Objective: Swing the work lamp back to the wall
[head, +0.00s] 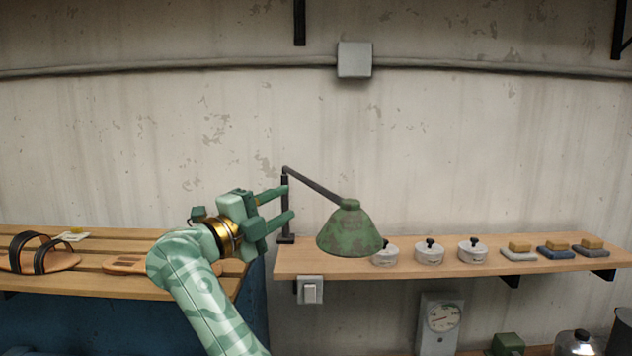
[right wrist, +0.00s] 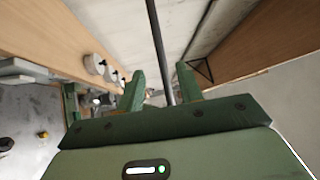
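The work lamp has a worn green shade (head: 349,230) and a dark jointed arm (head: 315,186) on a dark upright post (head: 285,215) at the left end of the wall shelf. Its shade hangs out to the right of the post, in front of the small pots. My right gripper (head: 289,202) is open at the post, its fingertips overlapping the post in the head view. In the right wrist view a dark rod (right wrist: 157,45) runs between the open fingers (right wrist: 160,68); I cannot tell whether they touch it. My left gripper is not in view.
The wooden shelf (head: 450,266) holds several white pots (head: 429,253) and brushes or blocks (head: 556,249). A slatted bench (head: 60,284) with sandals (head: 38,255) stands at the left. A switch (head: 310,291) is below the shelf's left end.

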